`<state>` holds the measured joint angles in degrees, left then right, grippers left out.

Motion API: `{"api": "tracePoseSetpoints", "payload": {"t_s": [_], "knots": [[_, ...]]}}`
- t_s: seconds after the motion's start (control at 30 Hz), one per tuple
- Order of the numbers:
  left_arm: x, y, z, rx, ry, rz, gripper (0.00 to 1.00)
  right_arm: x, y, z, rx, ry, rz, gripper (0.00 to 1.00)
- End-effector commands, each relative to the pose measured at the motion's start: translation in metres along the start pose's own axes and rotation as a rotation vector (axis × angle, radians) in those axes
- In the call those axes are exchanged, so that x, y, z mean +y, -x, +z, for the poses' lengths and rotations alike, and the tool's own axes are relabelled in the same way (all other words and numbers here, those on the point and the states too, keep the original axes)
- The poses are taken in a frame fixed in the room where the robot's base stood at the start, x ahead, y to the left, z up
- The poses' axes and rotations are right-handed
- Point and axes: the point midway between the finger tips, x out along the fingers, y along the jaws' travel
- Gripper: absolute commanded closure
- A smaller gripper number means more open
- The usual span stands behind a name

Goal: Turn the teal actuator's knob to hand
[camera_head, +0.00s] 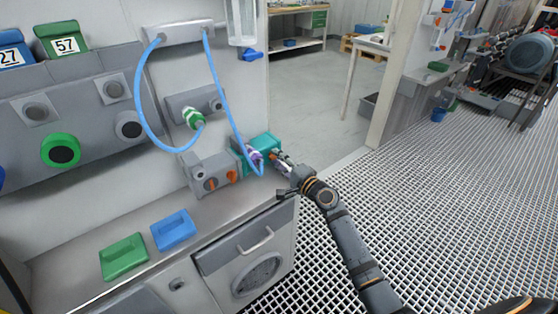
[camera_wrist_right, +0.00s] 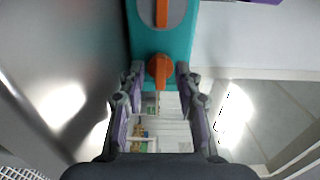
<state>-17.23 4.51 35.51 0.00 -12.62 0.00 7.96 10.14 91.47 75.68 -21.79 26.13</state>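The teal actuator (camera_head: 265,141) sits at the back end of the counter, at the right edge of the wall panel. In the right wrist view its teal body (camera_wrist_right: 188,35) fills the top middle. An orange knob (camera_wrist_right: 159,67) sticks out of its near end, and an orange bar (camera_wrist_right: 162,12) lies on a grey round face above it. My right gripper (camera_wrist_right: 158,76) is open, with one fingertip on each side of the orange knob and gaps visible. In the head view the right gripper (camera_head: 279,158) is beside the actuator, and the knob is hidden. My left gripper is out of view.
A grey box (camera_head: 213,172) with orange knobs stands left of the actuator. The grated floor at right is open.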

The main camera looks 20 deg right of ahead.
Motion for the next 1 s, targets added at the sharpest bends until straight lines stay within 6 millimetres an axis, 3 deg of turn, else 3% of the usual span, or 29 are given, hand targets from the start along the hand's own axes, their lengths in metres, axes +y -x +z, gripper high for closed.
{"api": "tracePoseSetpoints", "payload": {"t_s": [0.07, 0.33, 0.73, 1.0], "knots": [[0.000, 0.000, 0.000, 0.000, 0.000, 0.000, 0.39, 0.000, 0.000, 0.000, 0.000, 0.000, 0.000, 0.66], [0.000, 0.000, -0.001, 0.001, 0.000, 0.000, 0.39, 0.000, 0.001, 0.000, 0.001, 0.000, 0.000, 1.00], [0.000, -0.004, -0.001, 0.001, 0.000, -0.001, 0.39, 0.002, 0.001, 0.000, 0.001, 0.028, 0.000, 1.00], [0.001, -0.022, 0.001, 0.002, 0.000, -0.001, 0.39, 0.004, 0.001, -0.001, 0.001, 0.183, -0.001, 1.00]]}}
